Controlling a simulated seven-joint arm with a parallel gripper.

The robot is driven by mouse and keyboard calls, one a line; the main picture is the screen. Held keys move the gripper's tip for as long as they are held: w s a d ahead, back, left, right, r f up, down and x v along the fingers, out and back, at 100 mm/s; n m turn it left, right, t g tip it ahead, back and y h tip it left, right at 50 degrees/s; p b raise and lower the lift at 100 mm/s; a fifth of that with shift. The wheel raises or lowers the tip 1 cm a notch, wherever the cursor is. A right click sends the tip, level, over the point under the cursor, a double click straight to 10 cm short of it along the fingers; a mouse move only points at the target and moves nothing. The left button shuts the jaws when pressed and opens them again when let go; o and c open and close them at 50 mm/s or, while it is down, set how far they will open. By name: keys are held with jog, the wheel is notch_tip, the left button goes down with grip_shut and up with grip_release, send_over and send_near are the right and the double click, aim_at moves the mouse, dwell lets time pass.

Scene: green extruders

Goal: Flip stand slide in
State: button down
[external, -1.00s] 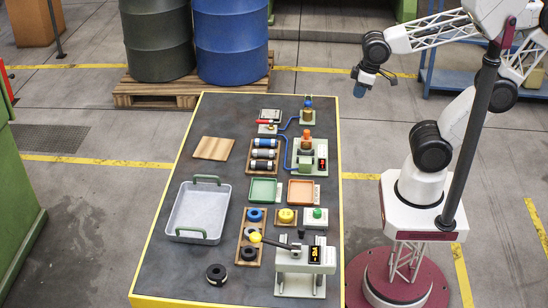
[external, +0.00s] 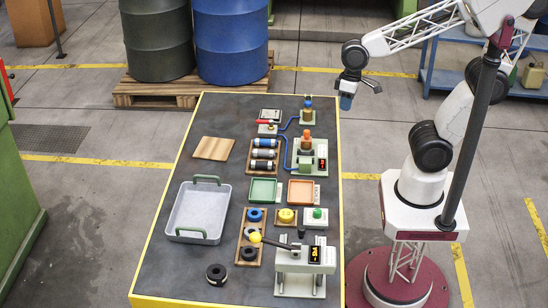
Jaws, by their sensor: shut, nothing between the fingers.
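My gripper (external: 346,101) is shut and empty, in the air just right of the table's far right corner. A black ring-shaped part (external: 216,273) sits alone on the dark table near its front left. A wooden rack (external: 265,165) holds several cylinders with dark and light bands, lying on their sides. Which part the task means, I cannot tell.
A grey tray (external: 171,213) with green handles stands at the left. Green (external: 263,190) and orange (external: 301,190) trays sit mid-table. A wooden plate (external: 213,147) lies at the back left. Blue hose links fixtures at the back right.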

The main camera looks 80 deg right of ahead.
aim_at(302, 228)
jog(key=w+a+f+m+g+y, duration=0.3)
jog(key=w+a+f+m+y, duration=0.4)
jog(key=w+a+f+m, duration=0.5)
jog(key=w+a+f, duration=0.4)
jog(key=a, duration=0.4)
jog(key=shift+w+a+f+g, duration=0.2)
jog(key=shift+w+f+g, duration=0.05)
jog(key=shift+f+g, duration=0.1)
jog(key=x, duration=1.1)
jog(key=shift+s+a+r, duration=0.1)
jog(key=shift+a+r, duration=0.25)
jog(key=shift+s+a, duration=0.15)
jog(key=shift+a, duration=0.45)
jog(key=shift+s+a, duration=0.15)
jog(key=shift+a, duration=0.5)
jog(key=shift+a, duration=0.1)
